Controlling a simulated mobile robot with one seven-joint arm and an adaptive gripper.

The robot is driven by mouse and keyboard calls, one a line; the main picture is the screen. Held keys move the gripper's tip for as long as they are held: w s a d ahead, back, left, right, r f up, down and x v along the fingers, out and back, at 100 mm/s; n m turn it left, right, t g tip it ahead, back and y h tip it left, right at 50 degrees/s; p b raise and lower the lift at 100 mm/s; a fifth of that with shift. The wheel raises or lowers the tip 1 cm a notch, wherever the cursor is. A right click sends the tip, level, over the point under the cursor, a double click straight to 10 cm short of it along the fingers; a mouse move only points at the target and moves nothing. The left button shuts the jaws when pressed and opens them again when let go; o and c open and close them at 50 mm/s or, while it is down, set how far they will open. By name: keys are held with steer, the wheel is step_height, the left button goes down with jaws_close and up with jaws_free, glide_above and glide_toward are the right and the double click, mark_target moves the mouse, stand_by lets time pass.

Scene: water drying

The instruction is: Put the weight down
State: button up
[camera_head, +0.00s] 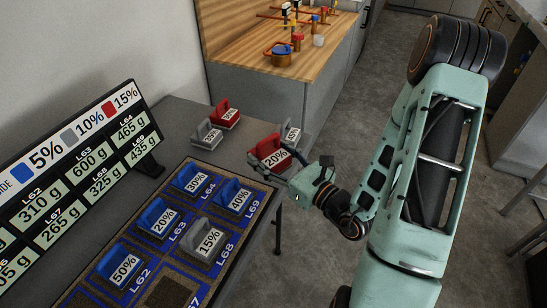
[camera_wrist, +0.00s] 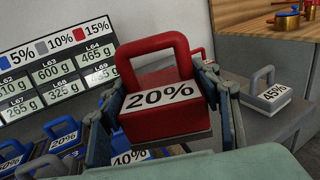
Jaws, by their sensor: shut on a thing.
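A red weight (camera_head: 268,151) with a loop handle and a 20% label is held in my gripper (camera_head: 285,172) near the right edge of the grey table. In the wrist view the red weight (camera_wrist: 158,95) sits upright between the two fingers (camera_wrist: 165,110), which close on its sides. Whether its base touches the table is unclear. A grey weight (camera_head: 291,133), marked 45% in the wrist view (camera_wrist: 268,90), stands just behind it. Another red weight (camera_head: 228,112) and a grey weight (camera_head: 207,132) stand farther back left.
A brown board with blue-edged squares (camera_head: 215,270) holds several blue weights, such as one marked 40% (camera_head: 237,194), and a grey 15% weight (camera_head: 208,238). A sign (camera_head: 75,165) lists grams and percents at left. A wooden counter (camera_head: 240,65) stands behind.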

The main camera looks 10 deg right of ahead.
steer(key=shift+w+d+f+b, duration=0.2)
steer(key=shift+w+f+b, duration=0.55)
steer(key=shift+b, duration=2.55)
steer(key=shift+w+b, duration=0.35)
steer(key=shift+w, duration=0.05)
steer(key=w+f+b, duration=0.2)
steer(key=w, duration=0.1)
steer(key=w+d+f+b, duration=0.1)
steer(key=w+f, duration=0.2)
steer(key=w+d+f+b, duration=0.1)
steer(key=w+f+b, duration=0.1)
steer(key=w, duration=0.2)
steer(key=shift+w+d+f+b, duration=0.1)
steer(key=shift+d+f+b, duration=0.1)
steer(key=shift+d+b, duration=0.1)
steer(key=shift+w+f+b, duration=0.2)
steer(key=shift+f+b, duration=0.6)
steer(key=shift+f, duration=0.2)
steer(key=shift+w+f+b, duration=0.15)
steer(key=shift+f+b, duration=0.6)
steer(key=shift+f, duration=0.2)
steer(key=shift+f, duration=0.15)
steer(key=o, duration=1.7)
